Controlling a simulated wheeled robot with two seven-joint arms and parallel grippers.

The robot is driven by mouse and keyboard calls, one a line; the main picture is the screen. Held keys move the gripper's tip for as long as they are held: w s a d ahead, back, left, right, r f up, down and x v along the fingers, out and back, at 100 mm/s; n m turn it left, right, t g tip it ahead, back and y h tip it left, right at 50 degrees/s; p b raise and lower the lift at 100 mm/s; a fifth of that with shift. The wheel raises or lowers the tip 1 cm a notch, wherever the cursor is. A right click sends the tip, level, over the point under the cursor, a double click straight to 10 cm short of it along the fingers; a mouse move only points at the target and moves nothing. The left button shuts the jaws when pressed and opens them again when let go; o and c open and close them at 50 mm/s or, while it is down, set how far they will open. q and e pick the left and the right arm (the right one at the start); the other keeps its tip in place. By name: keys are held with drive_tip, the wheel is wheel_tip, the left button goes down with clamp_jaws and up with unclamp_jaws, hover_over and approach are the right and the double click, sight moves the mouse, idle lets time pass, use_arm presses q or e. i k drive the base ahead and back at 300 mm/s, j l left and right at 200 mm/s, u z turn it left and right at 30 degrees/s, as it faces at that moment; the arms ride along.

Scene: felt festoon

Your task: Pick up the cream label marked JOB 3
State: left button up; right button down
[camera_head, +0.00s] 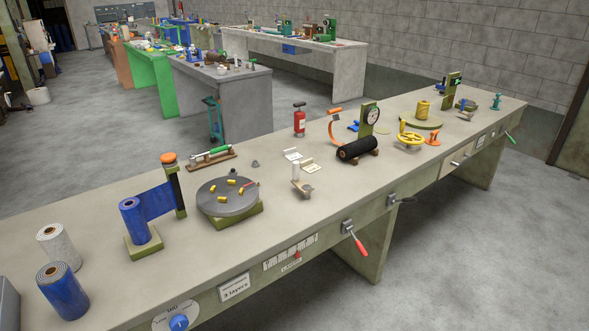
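Two small pale cards lie near the middle of the long bench (120,210). One is a whitish card (292,154). The other is a cream card (311,167), a little nearer and to the right. Both have faint dark marks, too small to read, so I cannot tell which one bears JOB 3. Neither of my grippers shows in the head view.
A grey turntable (227,198) with yellow pieces is to the left.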

sight(308, 166)
drive_tip(key=i+l+u, duration=0.15)
drive_tip(key=u, duration=0.15)
drive_tip(key=i+l+u, duration=0.1)
drive_tip(key=u, duration=0.2)
drive_tip(key=i+l+u, duration=0.1)
drive_tip(key=l, duration=0.2)
drive_tip(key=i+l+u, duration=0.1)
drive_tip(key=l, duration=0.2)
drive_tip(key=i+l+u, duration=0.15)
drive_tip(key=l, duration=0.2)
drive_tip(key=i+l+u, duration=0.1)
drive_tip(key=l, duration=0.25)
drive_tip(key=i+l, duration=0.1)
drive_tip(key=l, duration=0.3)
drive_tip(key=i+l, duration=0.15)
drive_tip(key=l, duration=0.2)
drive_tip(key=i+l, duration=0.1)
drive_tip(key=l, duration=0.3)
drive_tip(key=i+l, duration=0.1)
drive_tip(key=l, duration=0.25)
drive_tip(key=i+l+u, duration=0.1)
drive_tip(key=l, duration=0.3)
drive_tip(key=i+l, duration=0.15)
drive_tip(key=l, duration=0.25)
